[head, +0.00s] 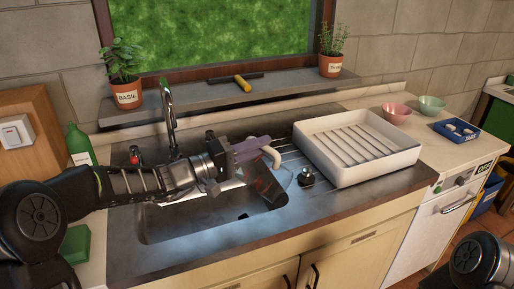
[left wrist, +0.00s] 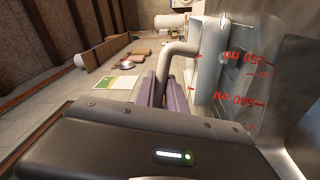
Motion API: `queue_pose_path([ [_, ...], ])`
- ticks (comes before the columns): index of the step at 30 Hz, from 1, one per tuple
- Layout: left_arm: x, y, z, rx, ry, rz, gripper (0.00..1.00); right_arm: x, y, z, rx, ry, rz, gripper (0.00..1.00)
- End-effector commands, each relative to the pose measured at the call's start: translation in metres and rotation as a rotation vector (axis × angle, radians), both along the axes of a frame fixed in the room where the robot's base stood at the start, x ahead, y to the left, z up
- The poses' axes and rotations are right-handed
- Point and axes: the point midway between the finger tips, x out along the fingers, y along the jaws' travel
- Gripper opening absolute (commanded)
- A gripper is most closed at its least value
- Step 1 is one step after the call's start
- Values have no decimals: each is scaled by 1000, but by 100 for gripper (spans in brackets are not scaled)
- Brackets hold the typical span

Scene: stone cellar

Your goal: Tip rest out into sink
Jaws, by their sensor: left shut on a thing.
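A clear measuring jug (head: 266,184) with red markings is tilted over the right part of the sink (head: 170,226). My left gripper (head: 252,149) is shut on its pale handle (head: 273,156), and its purple fingers show beside the handle in the left wrist view (left wrist: 168,92). My right gripper is out of view.
A white drying tray (head: 360,178) stands right of the sink, with a small dark knob (head: 306,177) at its near left. The tap (head: 170,120) rises behind the basin. A green bottle (head: 80,146) stands at left; pink (head: 396,113) and green (head: 431,105) bowls stand at right.

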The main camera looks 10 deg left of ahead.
Motion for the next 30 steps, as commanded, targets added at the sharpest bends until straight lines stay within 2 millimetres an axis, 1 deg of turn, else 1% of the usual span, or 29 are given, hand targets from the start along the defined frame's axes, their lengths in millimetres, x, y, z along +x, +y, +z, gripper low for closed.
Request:
queue_pose_path([
  [5, 0, 0, 1, 0, -1, 0, 0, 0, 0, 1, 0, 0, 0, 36],
  [12, -6, -11, 3, 80, -43, -1, 0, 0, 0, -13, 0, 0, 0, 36],
  [21, -6, -12, 6, 94, -48, -1, 0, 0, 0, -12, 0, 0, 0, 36],
  [27, -11, -21, 8, 164, -88, -1, 0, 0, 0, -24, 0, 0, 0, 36],
  [30, -12, -22, 10, 186, -97, 0, 0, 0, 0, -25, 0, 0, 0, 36],
])
